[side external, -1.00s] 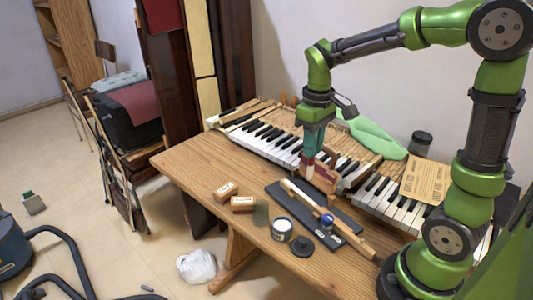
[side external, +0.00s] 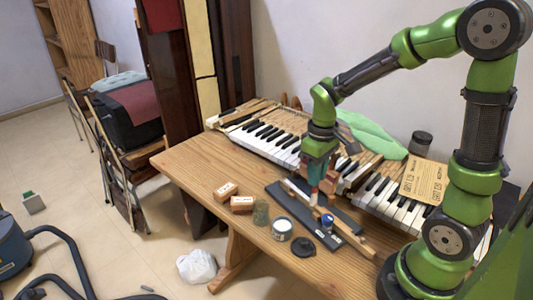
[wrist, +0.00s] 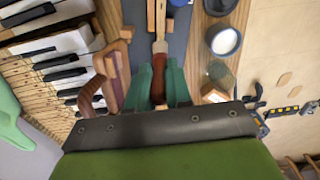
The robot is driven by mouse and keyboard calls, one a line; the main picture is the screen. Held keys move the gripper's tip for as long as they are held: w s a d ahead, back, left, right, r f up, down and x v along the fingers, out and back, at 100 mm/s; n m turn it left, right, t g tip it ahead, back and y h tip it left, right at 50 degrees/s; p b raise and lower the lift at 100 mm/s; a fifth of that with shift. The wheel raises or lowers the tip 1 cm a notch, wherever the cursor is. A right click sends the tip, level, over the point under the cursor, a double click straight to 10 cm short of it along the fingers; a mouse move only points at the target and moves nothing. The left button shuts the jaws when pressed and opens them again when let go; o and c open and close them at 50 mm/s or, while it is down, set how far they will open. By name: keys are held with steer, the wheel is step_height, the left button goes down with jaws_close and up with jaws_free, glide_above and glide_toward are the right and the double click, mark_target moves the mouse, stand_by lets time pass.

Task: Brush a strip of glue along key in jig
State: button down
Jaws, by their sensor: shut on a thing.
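My gripper (side external: 316,178) has teal fingers and is over the dark jig (side external: 290,206) on the table. In the wrist view, the fingers (wrist: 158,88) are shut on the red-brown handle of a brush (wrist: 159,68). The brush points away from the gripper along the jig, and its tip is close to the pale wooden key (wrist: 151,12). I cannot tell whether they touch. The key also shows in the side view (side external: 353,239), lying lengthwise along the jig. An open jar with pale contents (side external: 282,229) stands beside the jig.
A dark round lid (side external: 303,246), glass jar (side external: 261,212) and two small boxes (side external: 226,191) (side external: 242,204) are near the front edge. A blue-topped item (side external: 327,221) is at the jig. A reddish wooden piece (wrist: 115,65) is close beside the fingers. Piano keys (side external: 273,138) lie behind.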

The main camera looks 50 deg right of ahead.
step_height(320, 180, up, 8)
steer(key=w, duration=0.2)
steer(key=shift+w+d, duration=0.15)
steer(key=shift+d, duration=0.1)
stand_by(0.8)
